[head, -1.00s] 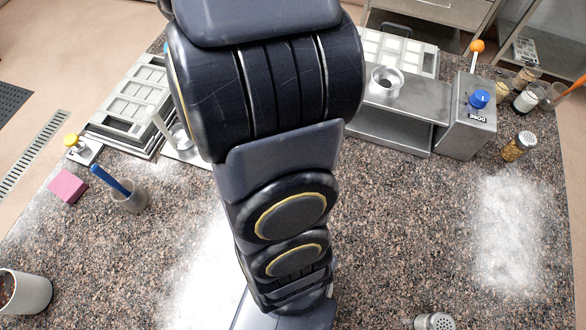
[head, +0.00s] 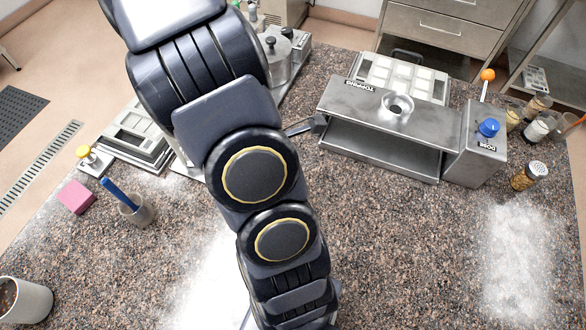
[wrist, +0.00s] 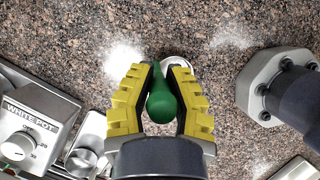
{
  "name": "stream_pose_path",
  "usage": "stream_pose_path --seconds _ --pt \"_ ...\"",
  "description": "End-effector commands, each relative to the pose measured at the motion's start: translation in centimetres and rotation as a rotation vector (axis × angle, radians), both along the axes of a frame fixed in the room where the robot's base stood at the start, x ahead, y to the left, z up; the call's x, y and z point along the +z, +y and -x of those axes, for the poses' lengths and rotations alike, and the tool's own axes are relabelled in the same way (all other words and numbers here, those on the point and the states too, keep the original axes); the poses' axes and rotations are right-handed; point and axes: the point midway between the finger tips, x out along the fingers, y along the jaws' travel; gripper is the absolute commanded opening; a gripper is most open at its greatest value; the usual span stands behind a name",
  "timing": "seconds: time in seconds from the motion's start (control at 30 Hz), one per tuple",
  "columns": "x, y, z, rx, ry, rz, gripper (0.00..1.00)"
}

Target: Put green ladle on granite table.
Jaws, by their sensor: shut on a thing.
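In the wrist view the green ladle (wrist: 162,100) stands between the yellow fingers of my gripper (wrist: 160,92), which is shut on its green handle. A pale rounded part, seemingly its bowl, shows just beyond the handle. The speckled granite table (wrist: 225,75) lies beneath; I cannot tell how high the ladle is above it. In the head view the granite table (head: 400,255) fills the middle, and my arm hides my gripper and the ladle.
In the wrist view a WHITE POT unit (wrist: 35,125) is at left. In the head view a metal TOPPING stand (head: 350,105) and DOSE box (head: 480,150) are at right. A cup with a blue handle (head: 138,212) and pink block (head: 76,197) are at left. The front right table is mostly clear.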

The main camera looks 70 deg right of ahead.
Motion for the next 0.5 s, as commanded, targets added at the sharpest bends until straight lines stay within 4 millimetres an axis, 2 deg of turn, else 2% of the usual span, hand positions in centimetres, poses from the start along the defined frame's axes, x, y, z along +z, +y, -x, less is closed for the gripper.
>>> stream_pose_path --seconds 0.07,0.1,0.13,0.17,0.5 --pt "-0.21 0.00 0.03 0.001 0.001 -0.001 0.00" --pt "-0.29 0.01 0.02 0.000 0.001 0.000 0.18" --pt "-0.26 0.00 0.01 0.000 0.001 0.000 0.31" --pt "-0.25 -0.01 0.01 0.000 0.000 0.000 0.36" --pt "-0.09 -0.02 0.00 -0.001 0.000 0.000 0.36"
